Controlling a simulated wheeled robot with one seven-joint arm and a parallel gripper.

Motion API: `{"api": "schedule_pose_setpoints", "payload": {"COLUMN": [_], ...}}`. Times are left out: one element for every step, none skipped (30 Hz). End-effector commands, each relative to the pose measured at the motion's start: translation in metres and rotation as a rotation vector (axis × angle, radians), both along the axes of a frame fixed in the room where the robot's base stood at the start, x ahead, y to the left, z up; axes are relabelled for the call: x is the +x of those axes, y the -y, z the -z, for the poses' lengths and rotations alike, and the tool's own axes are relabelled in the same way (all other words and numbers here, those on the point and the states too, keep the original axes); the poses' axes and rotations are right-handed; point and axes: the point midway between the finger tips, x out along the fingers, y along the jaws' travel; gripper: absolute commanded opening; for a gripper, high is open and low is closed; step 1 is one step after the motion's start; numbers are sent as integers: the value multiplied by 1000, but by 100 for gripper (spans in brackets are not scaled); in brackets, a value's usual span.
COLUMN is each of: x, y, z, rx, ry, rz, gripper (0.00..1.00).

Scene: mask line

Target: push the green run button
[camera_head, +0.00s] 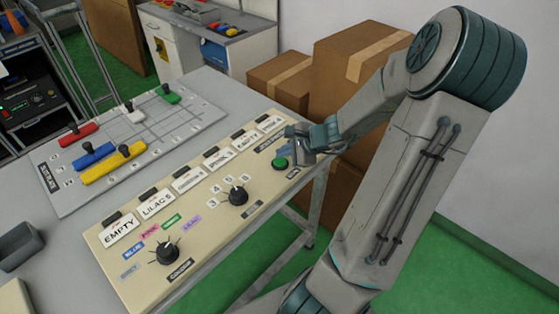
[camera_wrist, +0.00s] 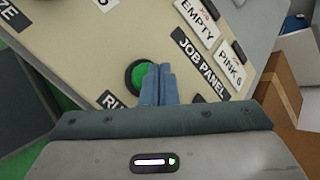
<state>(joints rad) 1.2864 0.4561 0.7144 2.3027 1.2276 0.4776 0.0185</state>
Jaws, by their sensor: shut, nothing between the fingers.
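The green run button (camera_head: 280,162) sits in a dark ring at the right end of the cream job panel (camera_head: 141,256). In the wrist view the green button (camera_wrist: 138,75) shows just beyond my fingertips, partly covered by them on its right side. My gripper (camera_head: 290,137) is over this end of the panel, its two fingers together and empty. In the wrist view my shut gripper (camera_wrist: 159,68) overlaps the button's edge. I cannot tell whether the fingertips touch the button.
Two black knobs (camera_head: 167,252) (camera_head: 238,196) and a row of labels stand on the panel. Left of it lies a grey board (camera_head: 64,198) with coloured sliding handles. Cardboard boxes (camera_head: 345,85) stand behind my arm.

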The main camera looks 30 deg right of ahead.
Motion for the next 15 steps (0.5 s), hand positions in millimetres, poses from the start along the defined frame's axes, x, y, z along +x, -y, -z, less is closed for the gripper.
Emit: {"api": "schedule_pose_setpoints", "payload": {"x": [0, 0, 0, 0, 0, 1, 1, 1, 1, 1, 1, 1, 1, 1, 1], "y": [0, 0, 0, 0, 0, 0, 0, 0, 0, 0, 0, 0, 0, 0, 0], "z": [2, 3, 4, 5, 6, 8, 9, 9, 9, 9, 9, 8, 8, 8, 8], "rx": [0, -1, -1, -1, -1, -1, -1, -1, -1, -1, 0, 0, 0, 0, 0], "ry": [0, 0, 0, 0, 0, 0, 0, 0, 0, 0, 0, 0, 0, 0, 0], "rz": [0, -1, -1, -1, -1, -1, 1, 1, 1, 1, 0, 0, 0, 0, 0], "gripper": [0, 0, 0, 0, 0, 0, 0, 0, 0, 0, 0, 0, 0, 0, 0]}}
